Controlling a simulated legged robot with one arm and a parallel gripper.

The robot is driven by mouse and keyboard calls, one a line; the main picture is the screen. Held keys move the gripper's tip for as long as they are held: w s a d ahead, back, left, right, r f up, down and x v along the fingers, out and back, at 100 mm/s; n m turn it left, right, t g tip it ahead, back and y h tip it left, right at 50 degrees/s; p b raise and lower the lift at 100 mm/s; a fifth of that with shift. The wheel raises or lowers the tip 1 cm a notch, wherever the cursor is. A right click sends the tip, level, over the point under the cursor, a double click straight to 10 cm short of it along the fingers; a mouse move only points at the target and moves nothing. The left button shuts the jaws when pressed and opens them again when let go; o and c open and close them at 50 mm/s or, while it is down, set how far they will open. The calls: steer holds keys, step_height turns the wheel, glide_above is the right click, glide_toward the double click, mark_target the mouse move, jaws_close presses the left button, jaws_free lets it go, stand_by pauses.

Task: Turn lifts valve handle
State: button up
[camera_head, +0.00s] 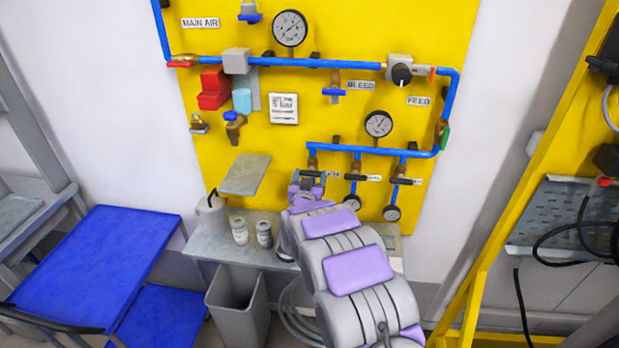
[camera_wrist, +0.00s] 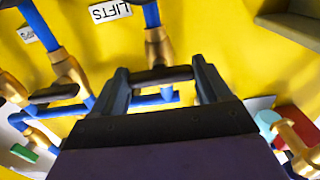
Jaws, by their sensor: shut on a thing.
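The lifts valve has a brass body (camera_wrist: 158,46) and a short black bar handle (camera_wrist: 163,76), seen in the wrist view under the upside-down LIFTS label (camera_wrist: 110,11). My gripper (camera_wrist: 161,69) has its two dark fingers at the two ends of this handle and is shut on it. The handle lies about crosswise to the blue pipe in that view. In the head view my gripper (camera_head: 309,180) is at the leftmost of the three lower valves, and my arm reaches up to it from the bottom. It hides most of that valve there.
A grey shelf (camera_head: 245,174) sticks out on the left. A bench with two cans (camera_head: 240,231) lies below. A yellow frame (camera_head: 540,160) stands right.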

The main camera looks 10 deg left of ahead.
steer(key=shift+r+n+p, duration=0.15)
steer(key=shift+n+p, duration=0.25)
steer(key=shift+p, duration=0.75)
steer(key=n+p, duration=0.2)
steer(key=p, duration=0.1)
steer(key=shift+r+n, duration=0.15)
steer(key=shift+n, duration=0.25)
steer(key=n+p, duration=0.4)
steer(key=shift+n, duration=0.3)
steer(key=n+p, duration=0.2)
steer(key=n, duration=0.2)
steer(key=shift+n, duration=0.3)
steer(key=n+p, duration=0.1)
steer(key=n, duration=0.4)
steer(key=shift+f, duration=0.3)
